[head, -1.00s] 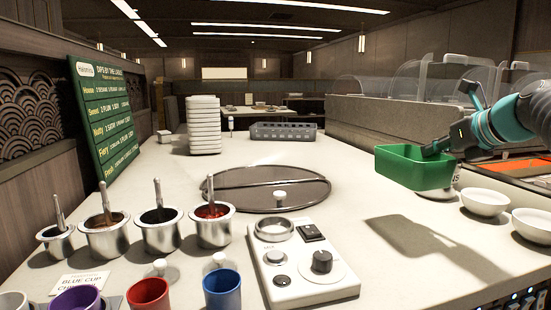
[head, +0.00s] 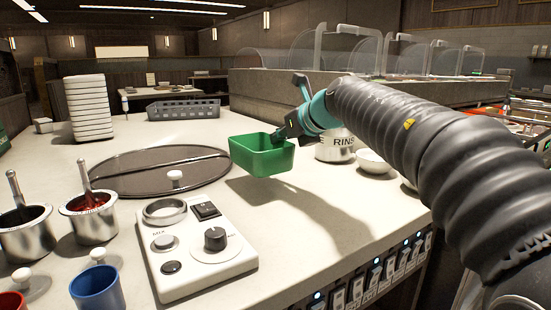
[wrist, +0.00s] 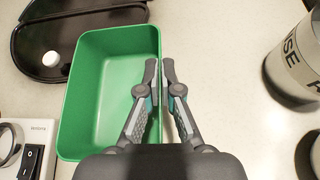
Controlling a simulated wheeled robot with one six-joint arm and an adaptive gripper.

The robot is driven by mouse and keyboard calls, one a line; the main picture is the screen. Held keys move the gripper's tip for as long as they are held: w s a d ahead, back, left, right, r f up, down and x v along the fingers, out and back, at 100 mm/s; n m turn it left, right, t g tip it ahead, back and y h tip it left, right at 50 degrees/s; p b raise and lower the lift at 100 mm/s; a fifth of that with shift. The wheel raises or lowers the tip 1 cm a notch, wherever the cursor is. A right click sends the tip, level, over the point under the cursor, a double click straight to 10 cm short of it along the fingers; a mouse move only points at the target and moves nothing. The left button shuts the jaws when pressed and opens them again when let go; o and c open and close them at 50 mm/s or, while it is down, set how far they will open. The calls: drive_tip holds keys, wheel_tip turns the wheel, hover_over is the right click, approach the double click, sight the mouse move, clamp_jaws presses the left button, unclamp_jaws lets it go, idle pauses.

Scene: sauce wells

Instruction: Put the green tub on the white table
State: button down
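The green tub (head: 262,154) is an open, empty rectangular box, held level above the pale counter with its shadow below. My gripper (head: 282,134) is at its right rim. In the wrist view the fingers (wrist: 162,75) are closed on the right wall of the tub (wrist: 105,92), one inside and one outside. A small pale-topped table (head: 135,92) stands beyond the far end of the counter, with small items on it; I cannot tell whether it is the white table.

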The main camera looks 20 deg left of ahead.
drive_tip(key=shift+s+a+f, duration=0.15)
drive_tip(key=shift+a+f, duration=0.2)
drive_tip(key=shift+a, duration=0.05)
drive_tip(key=shift+f+b, duration=0.8)
drive_tip(key=shift+f, duration=1.1)
drive_tip(key=shift+f, duration=0.1)
drive_tip(key=c, duration=1.3)
unclamp_jaws()
